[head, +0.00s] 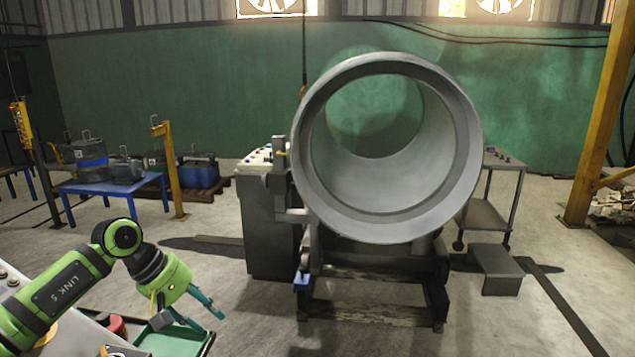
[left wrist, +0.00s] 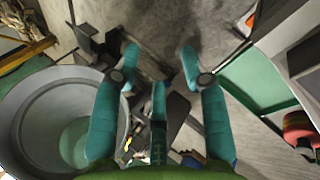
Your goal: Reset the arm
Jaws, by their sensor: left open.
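My left arm (head: 75,287) is green and comes in from the lower left in the head view. My left gripper (head: 207,322) has teal fingers and hangs low over the front left, by a green tray (head: 182,343). In the left wrist view the gripper's fingers (left wrist: 160,58) are spread apart, with nothing held between them. The gripper is apart from the big grey cylinder, which is further right. My right arm and right gripper are not in view.
A large hollow grey cylinder (head: 312,165) rests on a metal stand in the middle. A control cabinet (head: 268,225) stands at its left and a cart (head: 487,215) at its right. A blue table (head: 112,186) and yellow posts stand further off. Open floor lies between the tray and the stand.

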